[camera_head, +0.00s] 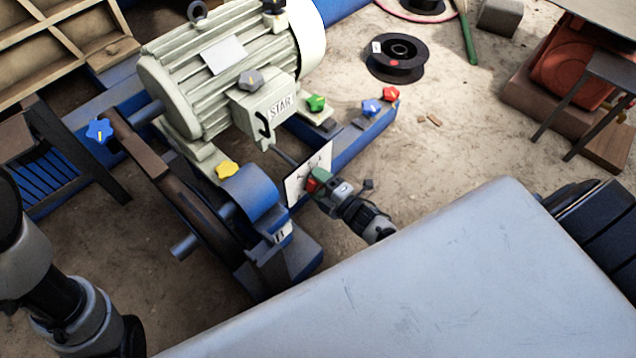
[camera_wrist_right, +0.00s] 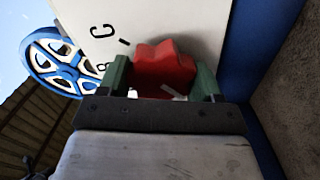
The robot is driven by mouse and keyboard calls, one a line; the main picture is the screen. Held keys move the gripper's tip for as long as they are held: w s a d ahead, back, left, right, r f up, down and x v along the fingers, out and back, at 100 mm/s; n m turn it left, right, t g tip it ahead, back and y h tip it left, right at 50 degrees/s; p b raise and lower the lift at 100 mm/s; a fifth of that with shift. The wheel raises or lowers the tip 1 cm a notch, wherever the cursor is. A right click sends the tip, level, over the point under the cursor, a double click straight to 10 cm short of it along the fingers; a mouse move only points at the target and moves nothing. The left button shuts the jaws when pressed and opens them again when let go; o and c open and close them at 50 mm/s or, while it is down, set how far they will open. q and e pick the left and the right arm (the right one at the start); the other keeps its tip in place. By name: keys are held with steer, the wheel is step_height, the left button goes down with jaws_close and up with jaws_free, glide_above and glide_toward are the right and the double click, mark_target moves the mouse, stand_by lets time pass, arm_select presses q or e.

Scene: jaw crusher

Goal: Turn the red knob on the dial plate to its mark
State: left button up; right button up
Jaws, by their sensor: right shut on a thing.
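The white dial plate (camera_head: 296,187) stands upright on the blue frame beside the motor. The red knob (camera_head: 313,184) sits on its face and is partly hidden by my right gripper (camera_head: 320,182). In the right wrist view the red knob (camera_wrist_right: 165,70) has a lobed edge and a small white pointer line. The dial plate (camera_wrist_right: 195,25) there shows a letter C, another partly hidden letter and a dark tick. The green fingers of my right gripper (camera_wrist_right: 160,82) stand on either side of the knob, shut on it. My left gripper is not visible.
A pale motor (camera_head: 215,75) is behind the plate. Yellow (camera_head: 227,170), green (camera_head: 316,102), blue (camera_head: 371,107) and other coloured star knobs sit around the frame. A large grey surface (camera_head: 430,280) fills the foreground. A black spool (camera_head: 396,55) lies on the sandy ground.

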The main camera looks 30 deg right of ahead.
steer(key=shift+f+n, duration=0.15)
steer(key=shift+n, duration=0.95)
steer(key=o, duration=0.9)
